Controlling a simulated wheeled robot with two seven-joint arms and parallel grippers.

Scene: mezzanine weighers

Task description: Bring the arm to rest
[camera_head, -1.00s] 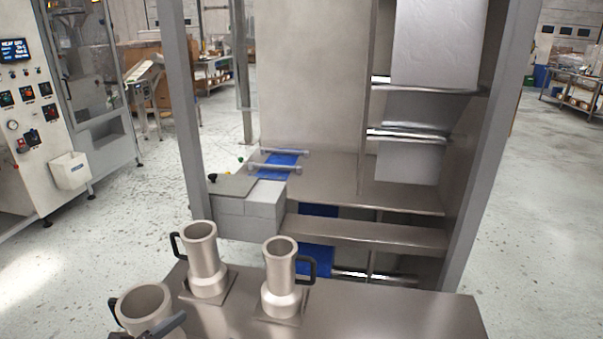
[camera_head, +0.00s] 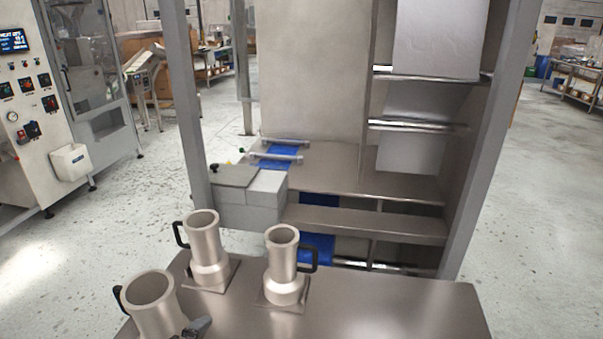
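Three beige metal jugs with black handles stand on a brown metal table (camera_head: 390,315). One jug (camera_head: 204,247) is at the back left on a square plate, and one jug (camera_head: 283,262) is to its right on another plate. The third jug (camera_head: 152,300) is at the front left, its base cut off by the frame edge. A dark grey gripper part (camera_head: 197,328) shows at the bottom edge, at the front jug's lower right. Its fingertips are not clear, and I cannot tell whether it touches the jug. No other gripper is in view.
A metal frame with shelves (camera_head: 370,225) and blue belts (camera_head: 275,160) stands just behind the table. A control cabinet (camera_head: 35,120) stands at the far left. The right part of the table is bare, and open floor (camera_head: 545,210) lies to the right.

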